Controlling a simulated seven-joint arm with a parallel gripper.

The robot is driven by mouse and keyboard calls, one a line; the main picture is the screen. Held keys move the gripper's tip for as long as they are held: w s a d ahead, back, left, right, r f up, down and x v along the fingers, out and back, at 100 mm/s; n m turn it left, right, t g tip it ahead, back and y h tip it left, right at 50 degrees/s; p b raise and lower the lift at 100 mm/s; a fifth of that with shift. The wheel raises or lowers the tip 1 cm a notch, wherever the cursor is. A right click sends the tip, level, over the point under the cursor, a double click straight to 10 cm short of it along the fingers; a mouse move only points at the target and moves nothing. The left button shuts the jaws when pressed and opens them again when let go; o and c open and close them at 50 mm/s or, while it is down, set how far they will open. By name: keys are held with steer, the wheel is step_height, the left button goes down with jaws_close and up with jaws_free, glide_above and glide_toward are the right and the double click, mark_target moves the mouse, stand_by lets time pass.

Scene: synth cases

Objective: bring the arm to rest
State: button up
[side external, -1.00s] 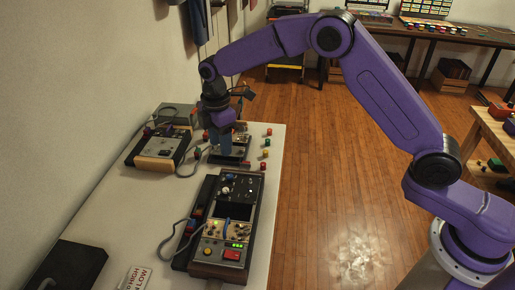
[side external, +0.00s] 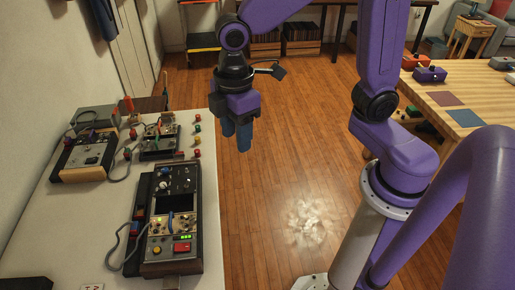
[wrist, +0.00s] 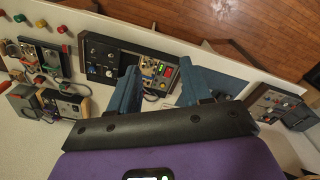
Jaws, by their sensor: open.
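My gripper (side external: 237,138) is purple with blue fingers. In the side external view it hangs fingers down, seen against the wood floor just right of the white table's edge. In the wrist view the two blue fingers of my gripper (wrist: 166,84) stand apart with nothing held between them. My arm is raised and bent. The gripper appears clear of the table and of the devices on it.
The white table (side external: 80,225) carries a large control panel (side external: 168,222), a beige-fronted device (side external: 85,157), a smaller panel (side external: 160,142) and several coloured knobs. A wooden table (side external: 470,98) stands at right. Floor (side external: 275,190) between them is open.

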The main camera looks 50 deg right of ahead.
steer(key=s+d+f+m, duration=0.1)
steer(key=s+d+m, duration=0.1)
steer(key=s+d, duration=0.9)
steer(key=s, duration=0.4)
